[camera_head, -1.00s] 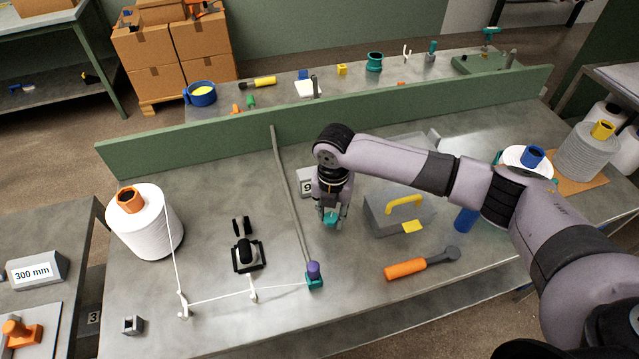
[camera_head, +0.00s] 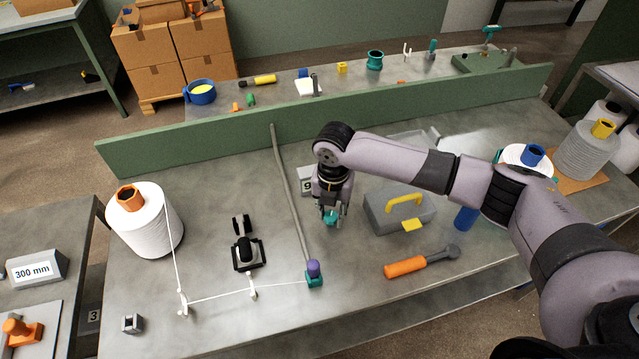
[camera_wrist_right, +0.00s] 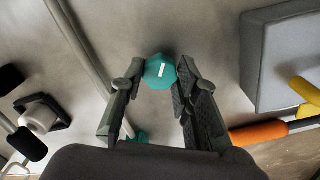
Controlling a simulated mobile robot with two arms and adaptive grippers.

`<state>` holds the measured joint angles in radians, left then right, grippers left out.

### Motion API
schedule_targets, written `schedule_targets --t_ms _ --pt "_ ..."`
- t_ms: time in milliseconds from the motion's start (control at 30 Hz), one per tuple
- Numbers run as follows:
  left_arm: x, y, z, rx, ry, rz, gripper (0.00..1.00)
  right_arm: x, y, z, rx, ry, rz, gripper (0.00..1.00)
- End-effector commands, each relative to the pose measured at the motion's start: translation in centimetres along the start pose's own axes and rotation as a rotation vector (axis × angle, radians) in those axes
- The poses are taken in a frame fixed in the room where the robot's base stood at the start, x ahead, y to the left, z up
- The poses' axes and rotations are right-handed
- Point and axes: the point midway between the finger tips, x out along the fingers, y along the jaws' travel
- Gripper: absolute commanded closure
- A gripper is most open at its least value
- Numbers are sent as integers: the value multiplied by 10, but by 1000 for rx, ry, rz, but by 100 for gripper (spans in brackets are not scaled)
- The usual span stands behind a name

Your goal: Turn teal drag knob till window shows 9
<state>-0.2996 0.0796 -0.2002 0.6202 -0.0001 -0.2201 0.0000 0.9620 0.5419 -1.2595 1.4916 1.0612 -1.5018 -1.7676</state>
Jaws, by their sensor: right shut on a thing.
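The teal drag knob (camera_head: 331,217) stands on the bench under my right gripper (camera_head: 333,209). In the right wrist view the knob (camera_wrist_right: 160,71) is a faceted teal disc with a white mark, between the two fingertips. My right gripper (camera_wrist_right: 157,80) is shut on it, pointing down. A small grey block with a "9" (camera_head: 306,184) shows just left of and behind the gripper; part of it is hidden by my wrist. My left gripper is not in view.
A grey toolbox (camera_head: 385,217) with a yellow handle stands right of the knob, and an orange-handled tool (camera_head: 405,267) lies in front. A grey rod (camera_head: 287,190) and a purple-topped teal part (camera_head: 314,273) are to the left. A white yarn cone (camera_head: 148,228) stands farther left.

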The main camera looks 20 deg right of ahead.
Motion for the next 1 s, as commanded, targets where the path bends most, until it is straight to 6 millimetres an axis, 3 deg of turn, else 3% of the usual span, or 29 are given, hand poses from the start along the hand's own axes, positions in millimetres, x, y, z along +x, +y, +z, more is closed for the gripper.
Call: schedule_targets --t_ms 100,133,200,567,1000 --pt "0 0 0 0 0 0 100 1 0 0 0 1 -1 93" --pt "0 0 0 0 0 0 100 1 0 0 0 1 -1 69" --pt "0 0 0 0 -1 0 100 1 0 0 0 1 -1 64" --pt "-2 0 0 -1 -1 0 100 -2 0 0 0 0 0 64" --pt "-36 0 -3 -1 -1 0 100 -37 0 0 0 1 -1 64"
